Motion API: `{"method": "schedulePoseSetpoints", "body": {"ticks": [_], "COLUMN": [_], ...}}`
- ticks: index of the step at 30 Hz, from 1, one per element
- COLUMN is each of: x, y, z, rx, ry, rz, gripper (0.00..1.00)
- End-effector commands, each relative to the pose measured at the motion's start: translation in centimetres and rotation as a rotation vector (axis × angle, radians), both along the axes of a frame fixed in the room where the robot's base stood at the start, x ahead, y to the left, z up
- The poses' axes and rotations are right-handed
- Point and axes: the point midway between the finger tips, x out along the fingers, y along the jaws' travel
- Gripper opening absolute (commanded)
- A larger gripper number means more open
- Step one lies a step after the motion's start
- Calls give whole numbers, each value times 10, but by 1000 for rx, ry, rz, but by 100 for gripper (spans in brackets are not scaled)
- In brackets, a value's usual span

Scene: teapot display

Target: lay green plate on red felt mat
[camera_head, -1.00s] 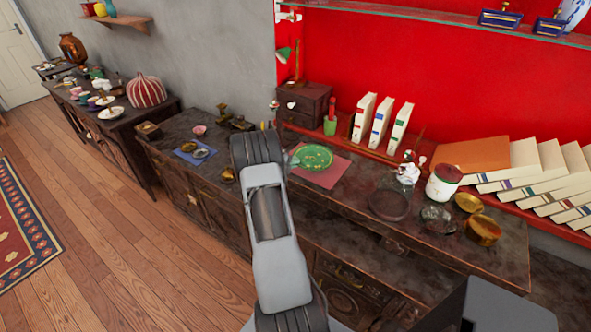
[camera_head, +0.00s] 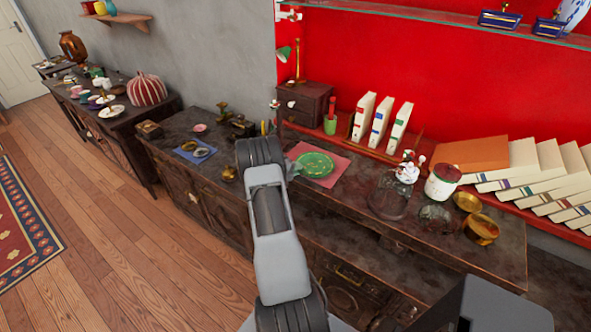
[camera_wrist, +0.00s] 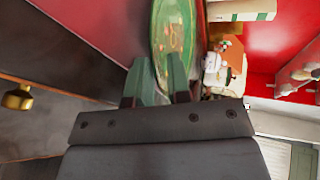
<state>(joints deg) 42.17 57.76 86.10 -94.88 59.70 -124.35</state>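The green plate (camera_head: 316,165) lies level over the red felt mat (camera_head: 338,172), close to it or touching; I cannot tell if a small gap is left. My gripper is mostly hidden behind my arm in the head view, with a bit showing at the plate's left rim. In the wrist view, the plate (camera_wrist: 173,35) is seen nearly edge-on, its near rim between the two fingers of my gripper (camera_wrist: 160,70), which look closed on it. The mat (camera_wrist: 95,22) shows to the left of the plate there.
A dark drawer box (camera_head: 305,103) and upright books (camera_head: 380,120) stand behind the mat. A round dark tray (camera_head: 388,200), a white figurine (camera_head: 407,172) and a white jar (camera_head: 442,183) stand to the right. A blue mat (camera_head: 195,152) with small dishes lies left.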

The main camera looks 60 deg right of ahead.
Motion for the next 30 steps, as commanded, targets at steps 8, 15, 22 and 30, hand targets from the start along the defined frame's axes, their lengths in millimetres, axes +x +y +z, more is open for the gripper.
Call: {"method": "schedulePoseSetpoints", "body": {"ticks": [8,15,22,30], "x": [4,18,30,37], "y": [7,45,81,103], "z": [4,19,33,43], "rx": [-1,-1,-1,0], "ry": [-2,-2,-1,0], "rz": [1,5,3,1], "gripper": [18,18,18,18]}}
